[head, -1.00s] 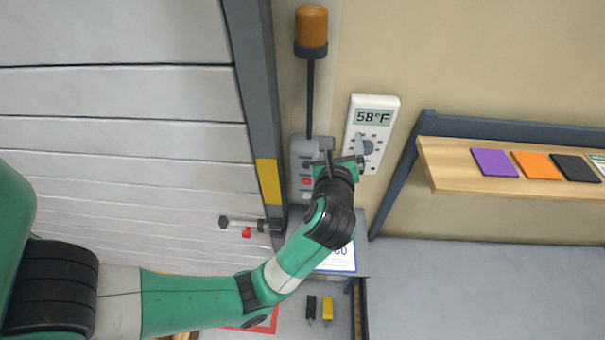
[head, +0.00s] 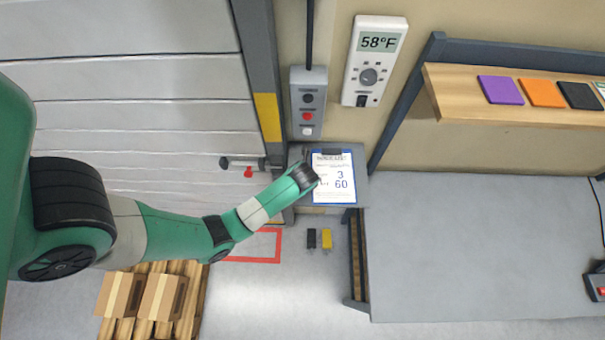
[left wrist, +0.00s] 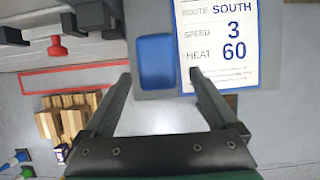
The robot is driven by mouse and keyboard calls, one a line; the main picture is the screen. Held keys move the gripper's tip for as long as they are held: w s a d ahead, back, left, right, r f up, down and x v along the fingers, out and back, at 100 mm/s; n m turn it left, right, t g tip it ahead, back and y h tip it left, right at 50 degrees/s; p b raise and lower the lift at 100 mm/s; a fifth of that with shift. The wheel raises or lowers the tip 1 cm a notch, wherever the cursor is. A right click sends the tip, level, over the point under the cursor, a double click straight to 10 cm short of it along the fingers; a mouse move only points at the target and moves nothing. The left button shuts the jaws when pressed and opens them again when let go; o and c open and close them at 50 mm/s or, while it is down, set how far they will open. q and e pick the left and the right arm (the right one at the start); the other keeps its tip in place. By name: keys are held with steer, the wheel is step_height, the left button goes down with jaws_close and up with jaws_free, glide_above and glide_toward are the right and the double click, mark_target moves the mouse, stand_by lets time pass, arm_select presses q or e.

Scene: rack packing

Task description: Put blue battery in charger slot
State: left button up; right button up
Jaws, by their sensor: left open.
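My left gripper (left wrist: 162,75) is open and empty in the left wrist view, its fingers pointing at a small grey shelf. In the head view the fingers are hidden behind the wrist, by the shelf's left part. A blue rounded pad or tray (left wrist: 156,62) lies on the shelf, between and beyond the fingertips; I cannot tell whether it is related to the battery. I cannot make out a blue battery or a charger slot for certain. A small blue object (left wrist: 14,162) shows at the lower left of the wrist view, too small to identify. My right gripper is not in view.
A clipboard sheet (head: 336,178) lies on the shelf beside the pad. A button box (head: 307,103) and a thermostat (head: 374,62) are on the wall. Black (head: 311,238) and yellow (head: 327,239) items stand below. A broad grey table (head: 470,250) at right is mostly bare.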

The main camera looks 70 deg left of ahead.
arm_select(q)
steer(key=x, duration=0.5)
steer(key=shift+a+b, duration=0.35)
steer(key=shift+b, duration=0.05)
jaws_close()
